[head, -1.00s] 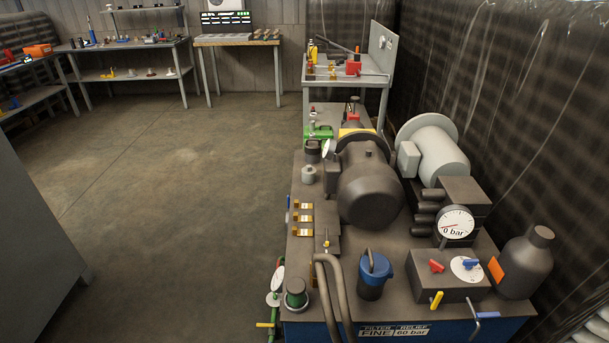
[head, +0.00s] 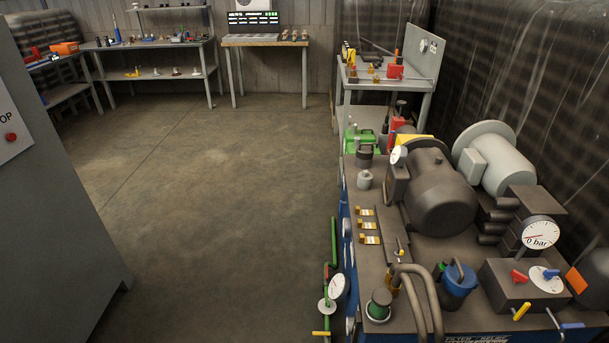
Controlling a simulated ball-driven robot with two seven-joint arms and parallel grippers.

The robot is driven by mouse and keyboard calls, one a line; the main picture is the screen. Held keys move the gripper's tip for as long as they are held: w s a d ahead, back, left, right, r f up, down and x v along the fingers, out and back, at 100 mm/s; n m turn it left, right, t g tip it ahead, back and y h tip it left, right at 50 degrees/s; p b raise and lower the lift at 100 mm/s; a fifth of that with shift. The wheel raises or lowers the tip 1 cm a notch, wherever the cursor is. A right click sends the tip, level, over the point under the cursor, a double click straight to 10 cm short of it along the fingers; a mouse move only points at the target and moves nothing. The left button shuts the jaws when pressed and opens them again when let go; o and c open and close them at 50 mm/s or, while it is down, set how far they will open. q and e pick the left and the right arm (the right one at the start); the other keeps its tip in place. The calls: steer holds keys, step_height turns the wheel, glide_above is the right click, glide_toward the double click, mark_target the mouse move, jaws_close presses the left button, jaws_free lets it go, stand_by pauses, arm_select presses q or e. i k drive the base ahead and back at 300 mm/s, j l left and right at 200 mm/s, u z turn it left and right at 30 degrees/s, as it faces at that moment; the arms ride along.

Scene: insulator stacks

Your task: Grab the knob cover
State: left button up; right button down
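No part that I can clearly make out as a knob cover shows. On the hydraulic unit at the lower right, a dark control box (head: 522,292) carries a red knob (head: 519,276) and a blue knob (head: 551,273) on a white dial (head: 546,280). A yellow lever (head: 521,311) sticks out from the front of the box. I cannot tell whether a cover sits on either knob. Neither of my grippers is in view.
The dark motor (head: 437,192), hoses and a blue-capped canister (head: 457,286) crowd the unit. A grey cabinet (head: 60,200) with a red stop button (head: 11,137) stands at the left. The floor (head: 200,200) between is clear. Benches line the back wall.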

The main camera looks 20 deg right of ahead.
mark_target(364, 178)
steer(key=i+j+u, duration=0.3)
steer(key=i+j, duration=0.2)
steer(key=i+j+u, duration=0.25)
steer(key=i+j, duration=0.15)
steer(key=i+z, duration=0.75)
steer(key=i, duration=0.15)
steer(key=i+j+z, duration=0.25)
steer(key=i+z, duration=0.15)
